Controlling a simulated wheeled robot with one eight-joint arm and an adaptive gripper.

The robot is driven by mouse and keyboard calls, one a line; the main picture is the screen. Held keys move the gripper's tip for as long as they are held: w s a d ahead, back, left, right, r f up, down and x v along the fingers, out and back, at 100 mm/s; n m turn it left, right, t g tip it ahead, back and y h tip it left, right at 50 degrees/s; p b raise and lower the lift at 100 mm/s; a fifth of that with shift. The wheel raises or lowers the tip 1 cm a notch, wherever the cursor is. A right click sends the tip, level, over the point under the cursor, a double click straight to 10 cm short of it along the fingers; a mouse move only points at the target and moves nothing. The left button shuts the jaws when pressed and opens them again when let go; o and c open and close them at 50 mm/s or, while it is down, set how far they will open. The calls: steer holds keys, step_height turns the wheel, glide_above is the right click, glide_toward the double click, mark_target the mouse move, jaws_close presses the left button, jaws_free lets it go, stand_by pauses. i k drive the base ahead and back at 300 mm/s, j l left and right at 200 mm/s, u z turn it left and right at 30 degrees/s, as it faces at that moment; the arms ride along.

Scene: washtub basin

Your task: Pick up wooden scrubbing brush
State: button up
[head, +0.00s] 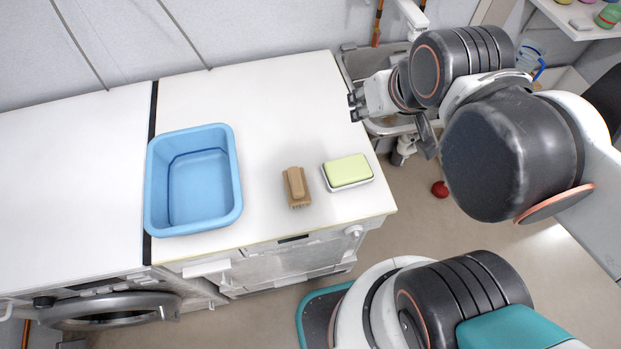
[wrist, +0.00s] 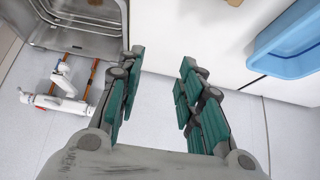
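The wooden scrubbing brush (head: 296,187) lies on the white counter in the head view, between the blue basin and a green block. It is light brown with a raised grip on top. In the wrist view only a brown piece (wrist: 235,2), likely the brush, shows at the top edge. My gripper (head: 354,106) is above and to the right of the brush in the head view, near the counter's right edge by the sink. In the wrist view its teal-padded fingers (wrist: 155,75) are spread apart with nothing between them.
A light green block on a white dish (head: 348,172) sits just right of the brush. The blue basin (head: 236,195) stands to the left. A metal sink (head: 347,66) with a white tap lies beyond the counter's right edge. The counter (head: 270,110) behind the brush is clear.

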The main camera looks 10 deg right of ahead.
mark_target(298, 193)
steer(key=k+j+z, duration=0.15)
steer(key=j, duration=0.2)
steer(key=k+j+z, duration=0.15)
steer(key=j, duration=0.25)
steer(key=j+z, duration=0.15)
steer(key=j, duration=0.2)
steer(key=k+j+z, duration=0.15)
steer(key=k+j, duration=0.1)
steer(key=j, duration=0.05)
